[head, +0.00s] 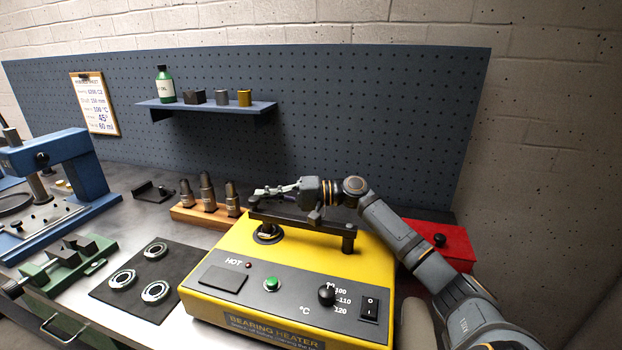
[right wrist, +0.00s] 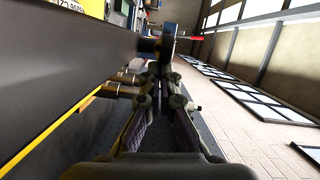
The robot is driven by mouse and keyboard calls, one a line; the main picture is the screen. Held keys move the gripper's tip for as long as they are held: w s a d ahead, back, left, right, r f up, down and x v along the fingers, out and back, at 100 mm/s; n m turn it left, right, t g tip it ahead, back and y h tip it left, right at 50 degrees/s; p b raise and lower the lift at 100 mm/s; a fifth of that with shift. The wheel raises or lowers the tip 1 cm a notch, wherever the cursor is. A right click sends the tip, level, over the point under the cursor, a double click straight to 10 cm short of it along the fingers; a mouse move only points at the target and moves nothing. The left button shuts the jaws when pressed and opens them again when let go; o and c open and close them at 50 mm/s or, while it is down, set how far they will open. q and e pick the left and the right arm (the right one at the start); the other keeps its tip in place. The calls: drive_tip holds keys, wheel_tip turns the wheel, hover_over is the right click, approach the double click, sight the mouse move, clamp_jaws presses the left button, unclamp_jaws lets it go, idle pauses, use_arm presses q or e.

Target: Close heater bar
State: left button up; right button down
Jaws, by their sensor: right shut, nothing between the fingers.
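The yellow bearing heater (head: 225,275) stands on the bench in the head view. Its dark heater bar (head: 300,222) lies across the top, from above the left post to the right post (head: 349,240). A bearing (head: 267,236) sits around the base of the left post, under the bar. My right gripper (head: 264,191) is shut and empty, just above and behind the bar's left end. In the right wrist view its fingers (right wrist: 166,68) meet close to a dark round knob (right wrist: 147,46); I cannot tell whether they touch it. My left gripper is not in view.
A wooden block (head: 203,219) with several metal punches stands left of the gripper. A black mat (head: 105,287) with three bearings lies left of the heater. A red box (head: 450,242) stands right, behind my arm. A shelf (head: 207,107) hangs on the pegboard behind.

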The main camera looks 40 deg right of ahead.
drive_tip(key=v, duration=0.6)
drive_tip(key=shift+s+f, duration=0.1)
drive_tip(key=shift+f, duration=0.05)
drive_tip(key=shift+s+d, duration=0.4)
drive_tip(key=shift+d, duration=0.15)
